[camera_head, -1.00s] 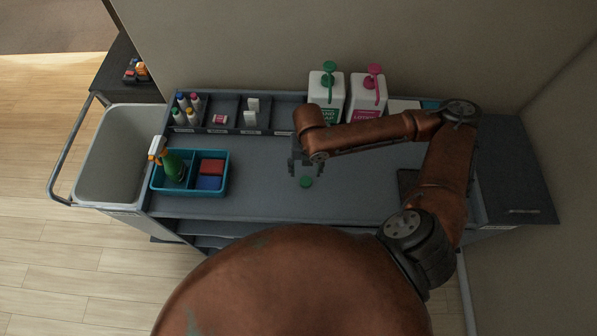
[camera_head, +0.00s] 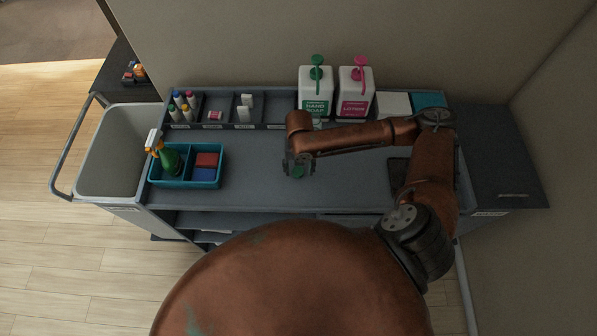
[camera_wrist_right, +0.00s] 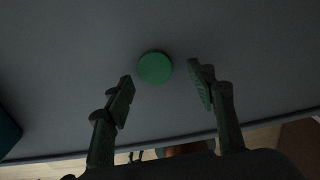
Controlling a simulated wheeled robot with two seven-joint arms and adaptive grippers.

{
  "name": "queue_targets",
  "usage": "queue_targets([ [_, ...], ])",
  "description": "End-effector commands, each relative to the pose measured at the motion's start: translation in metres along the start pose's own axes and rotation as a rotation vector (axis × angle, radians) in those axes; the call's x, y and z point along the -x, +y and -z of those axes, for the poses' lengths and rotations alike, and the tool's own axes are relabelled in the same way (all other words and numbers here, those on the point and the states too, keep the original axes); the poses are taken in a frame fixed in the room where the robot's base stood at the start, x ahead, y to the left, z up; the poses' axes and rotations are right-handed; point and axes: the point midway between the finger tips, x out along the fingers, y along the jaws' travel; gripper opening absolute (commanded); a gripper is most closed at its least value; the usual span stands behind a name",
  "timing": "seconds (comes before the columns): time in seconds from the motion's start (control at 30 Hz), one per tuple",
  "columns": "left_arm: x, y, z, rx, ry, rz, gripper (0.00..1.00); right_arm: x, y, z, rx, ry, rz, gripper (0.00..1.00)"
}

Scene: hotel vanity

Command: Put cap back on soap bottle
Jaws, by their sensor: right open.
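A small round green cap (camera_head: 299,172) lies flat on the grey cart top, partly hidden by my gripper. It shows whole in the right wrist view (camera_wrist_right: 155,68), lying just beyond the fingertips and between their lines. My right gripper (camera_head: 299,168) is open and empty, low over the cart at the cap; the two fingers (camera_wrist_right: 162,80) stand apart on either side and do not appear to touch it. The white hand soap bottle (camera_head: 315,92) stands upright at the back of the cart, with a green pump (camera_head: 317,66) on top. My left gripper is not in view.
A white lotion bottle (camera_head: 354,95) with a pink pump stands right of the soap. A teal caddy (camera_head: 205,184) with a green spray bottle (camera_head: 169,158) sits at the left. A divided tray (camera_head: 208,112) lines the back. The cart top right of the gripper is mostly clear.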

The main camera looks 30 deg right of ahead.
Motion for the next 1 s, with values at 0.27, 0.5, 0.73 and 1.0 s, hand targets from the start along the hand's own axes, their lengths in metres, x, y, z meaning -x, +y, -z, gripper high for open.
queue_targets([
  [0.27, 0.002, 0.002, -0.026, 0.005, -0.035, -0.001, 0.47, -0.011, 0.001, -0.001, 0.002, -0.001, -0.001, 0.51],
  [0.5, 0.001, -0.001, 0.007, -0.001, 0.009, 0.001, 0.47, -0.011, 0.001, -0.001, 0.001, -0.001, 0.000, 0.48],
  [0.73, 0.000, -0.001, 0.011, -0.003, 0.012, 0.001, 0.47, -0.011, 0.001, -0.001, 0.001, -0.001, 0.000, 0.33],
  [1.0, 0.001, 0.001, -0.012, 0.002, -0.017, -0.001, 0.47, -0.011, 0.001, -0.001, 0.000, -0.001, 0.000, 0.23],
])
